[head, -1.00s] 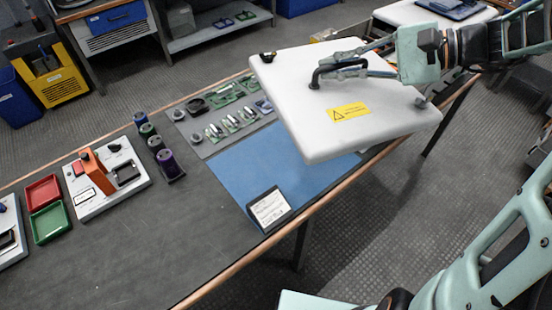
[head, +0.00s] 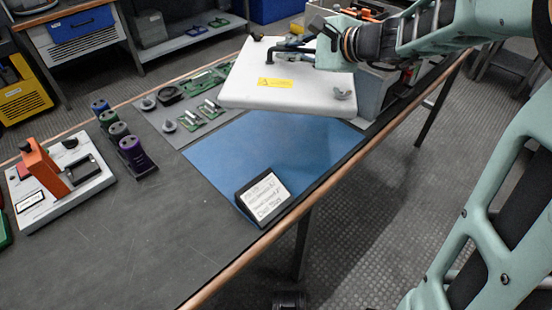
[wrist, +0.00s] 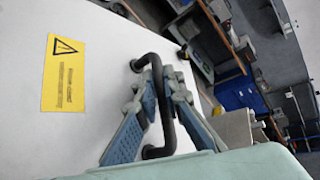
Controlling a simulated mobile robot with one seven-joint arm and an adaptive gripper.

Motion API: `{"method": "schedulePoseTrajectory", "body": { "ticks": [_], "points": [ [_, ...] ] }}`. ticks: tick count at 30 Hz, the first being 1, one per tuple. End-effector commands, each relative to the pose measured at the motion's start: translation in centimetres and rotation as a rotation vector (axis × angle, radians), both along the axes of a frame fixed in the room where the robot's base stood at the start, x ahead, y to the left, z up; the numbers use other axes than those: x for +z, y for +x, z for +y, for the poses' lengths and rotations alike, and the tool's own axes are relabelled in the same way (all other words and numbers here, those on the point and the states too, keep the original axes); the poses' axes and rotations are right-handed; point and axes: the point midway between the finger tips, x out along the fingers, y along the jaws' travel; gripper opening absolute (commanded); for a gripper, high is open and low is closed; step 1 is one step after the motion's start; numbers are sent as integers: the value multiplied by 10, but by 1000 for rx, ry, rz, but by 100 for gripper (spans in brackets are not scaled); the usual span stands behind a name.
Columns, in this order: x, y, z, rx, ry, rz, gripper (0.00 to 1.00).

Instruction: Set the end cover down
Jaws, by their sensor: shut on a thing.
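The end cover (head: 245,95) is a white panel with a yellow warning label and a black bar handle. In the head view it hangs over the far part of the workbench, tilted, above the back edge of the blue mat (head: 250,155). My gripper (head: 285,47) is shut on the handle. The wrist view shows its blue fingers on both sides of the black handle (wrist: 171,110), with the cover's white face (wrist: 90,60) and yellow label behind. The cover's underside is hidden. A gap to the bench seems to show below its near edge, but the height is hard to judge.
A card stand (head: 264,197) stands on the near part of the mat. Small circuit boards (head: 200,115) lie on a grey mat left of the cover. A grey bin (head: 378,92) stands right of it. Colored cylinders (head: 130,150) and an orange-handled device (head: 55,175) stand farther left.

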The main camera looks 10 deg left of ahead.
Motion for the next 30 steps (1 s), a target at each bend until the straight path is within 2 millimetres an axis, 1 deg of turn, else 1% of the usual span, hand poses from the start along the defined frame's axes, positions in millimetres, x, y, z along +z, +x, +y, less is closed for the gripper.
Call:
{"method": "schedulePoseTrajectory", "body": {
  "ticks": [1,6,9,12,17,21,24,29,30],
  "points": [
    [-22,3,2,-28,1,-1,0],
    [-61,13,1,-134,1,0,0],
    [-79,17,0,-185,2,0,0],
    [-92,19,-3,-223,1,-2,0],
    [-106,20,-4,-257,1,-1,0],
    [-131,20,-5,-263,1,1,0],
    [-145,20,-4,-262,1,1,0],
    [-158,20,-4,-261,1,-2,0],
    [-164,20,-4,-261,2,0,0]
  ]
}}
